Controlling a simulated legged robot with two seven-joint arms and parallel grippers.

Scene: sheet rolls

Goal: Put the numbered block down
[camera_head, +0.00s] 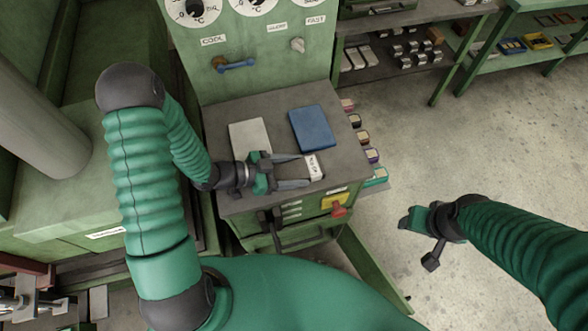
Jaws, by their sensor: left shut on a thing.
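The numbered block (315,167) is a small white block with dark marking on it. It sits between the fingertips of my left gripper (306,171), over the front right part of the grey cabinet top (275,112). My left gripper is shut on the block. I cannot tell whether the block touches the top. My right gripper (420,234) hangs over the floor at the right, away from the cabinet. Its fingers show, but their opening is unclear.
A blue pad (312,128) and a pale grey pad (250,138) lie on the top behind the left gripper. A panel with dials and a blue-handled lever (236,65) rises behind. Several coloured blocks (372,155) line the right side. Shelves (400,50) stand at the back right.

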